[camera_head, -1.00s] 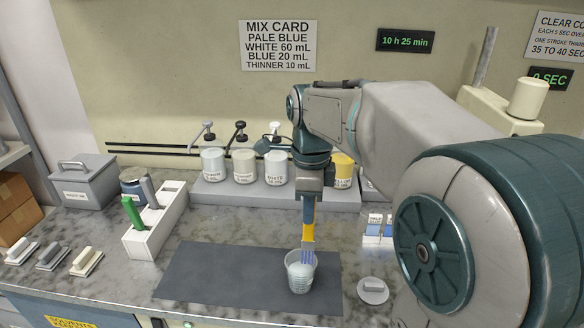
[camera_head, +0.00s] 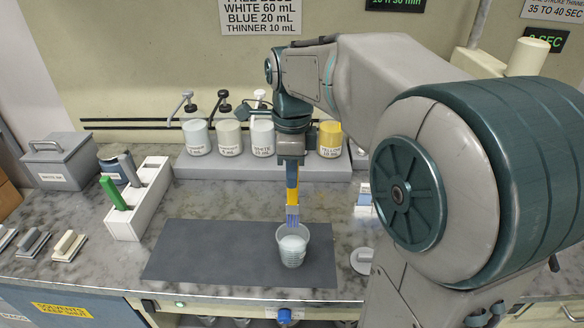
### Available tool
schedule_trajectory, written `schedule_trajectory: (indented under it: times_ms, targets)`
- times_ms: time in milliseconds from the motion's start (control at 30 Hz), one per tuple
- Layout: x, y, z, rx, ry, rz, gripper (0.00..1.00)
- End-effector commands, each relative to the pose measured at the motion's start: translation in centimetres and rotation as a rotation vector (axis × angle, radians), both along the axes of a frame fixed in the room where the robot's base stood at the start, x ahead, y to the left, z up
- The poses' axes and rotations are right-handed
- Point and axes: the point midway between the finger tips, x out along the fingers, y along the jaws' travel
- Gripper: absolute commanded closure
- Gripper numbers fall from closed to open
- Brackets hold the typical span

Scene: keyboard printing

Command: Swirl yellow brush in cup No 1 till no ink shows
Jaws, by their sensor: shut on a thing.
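My gripper (camera_head: 291,160) points down and is shut on the yellow brush (camera_head: 292,194), which hangs upright with its bristles down. The bristles look blue, so ink shows on them. A clear cup (camera_head: 291,252) with whitish, cloudy liquid stands on the dark mat (camera_head: 200,255). The bristle tips are at the cup's far rim in the picture; I cannot tell whether they are inside it or just above. No number is readable on the cup.
A white rack (camera_head: 150,205) holding a green-handled tool stands left of the mat. Labelled paint pots (camera_head: 229,138) stand on a grey shelf behind. A small round lid (camera_head: 362,260) lies right of the mat. My arm hides much of the right side.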

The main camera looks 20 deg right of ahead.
Motion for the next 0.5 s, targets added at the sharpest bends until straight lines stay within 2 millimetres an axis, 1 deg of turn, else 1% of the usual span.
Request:
schedule_trajectory:
  times_ms: [33,500]
  targets:
    - [0.0,0.0,-0.8,0.0,0.0,0.0,1.0]
    - [0.0,0.0,-4.6,0.0,0.0,0.0,1.0]
